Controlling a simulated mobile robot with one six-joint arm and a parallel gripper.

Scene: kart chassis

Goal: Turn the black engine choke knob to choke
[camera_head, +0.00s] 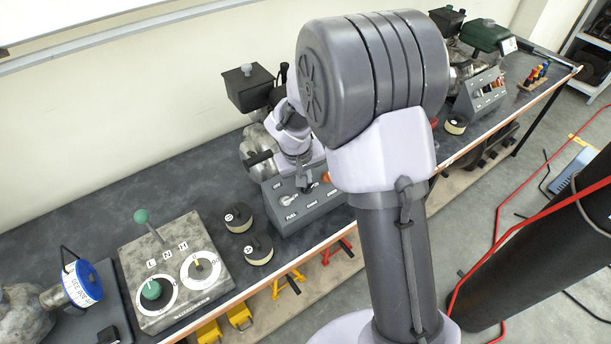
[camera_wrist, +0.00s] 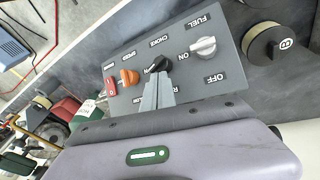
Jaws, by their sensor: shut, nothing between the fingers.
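The black choke knob (camera_wrist: 158,63) sits on the sloped grey control panel (camera_wrist: 200,73), between a white knob (camera_wrist: 203,47) and an orange knob (camera_wrist: 129,77). The label CHOKE is beyond it; a label starting with R is partly hidden behind my fingers. The knob lies slanted in the wrist view; I cannot tell exactly which label it points at. My gripper (camera_wrist: 158,82) is shut and empty, its tips right at the near side of the black knob; contact is unclear. In the head view my gripper (camera_head: 304,186) is over the panel (camera_head: 320,209), mostly hiding the knob.
A red switch (camera_wrist: 110,86) is beside the orange knob. Two round black-and-white pieces (camera_head: 239,217) stand on the bench left of the panel. A lever box (camera_head: 172,268) with a green knob is further left. An engine stands behind the panel.

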